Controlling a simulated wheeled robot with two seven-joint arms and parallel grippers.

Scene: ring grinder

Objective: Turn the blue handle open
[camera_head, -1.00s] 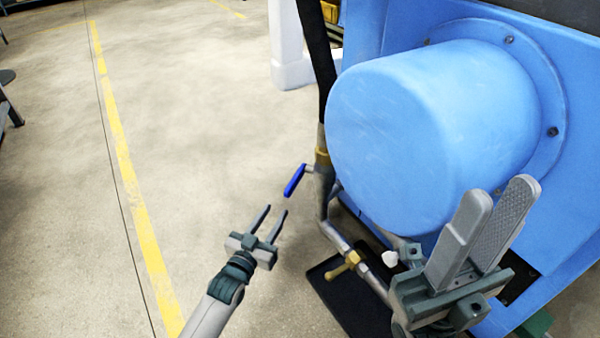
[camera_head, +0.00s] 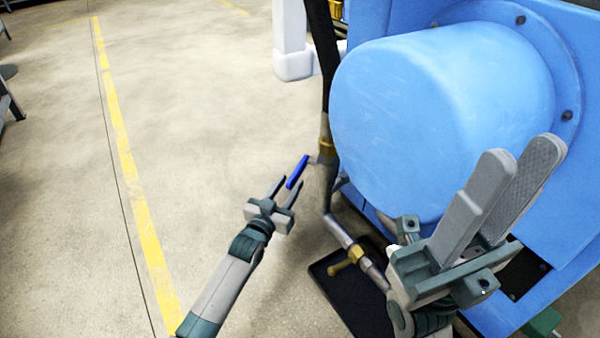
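The blue handle (camera_head: 297,171) is a short lever on the side of the metal pipe (camera_head: 327,180), left of the blue machine. It slants down to the left from its pivot. My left gripper (camera_head: 289,183) is open, with its two fingertips close to the handle's lower end; the handle appears to lie at or between the tips, but I cannot tell whether they touch. My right gripper (camera_head: 522,160) is at the lower right, in front of the machine, its fingers slightly apart with nothing seen between them.
The blue machine (camera_head: 440,120) with its large round drum fills the right side. A brass valve (camera_head: 350,260) sits lower on the pipe, above a black mat (camera_head: 345,300). A black hose (camera_head: 322,50) rises from the pipe. The floor to the left (camera_head: 200,130) is clear.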

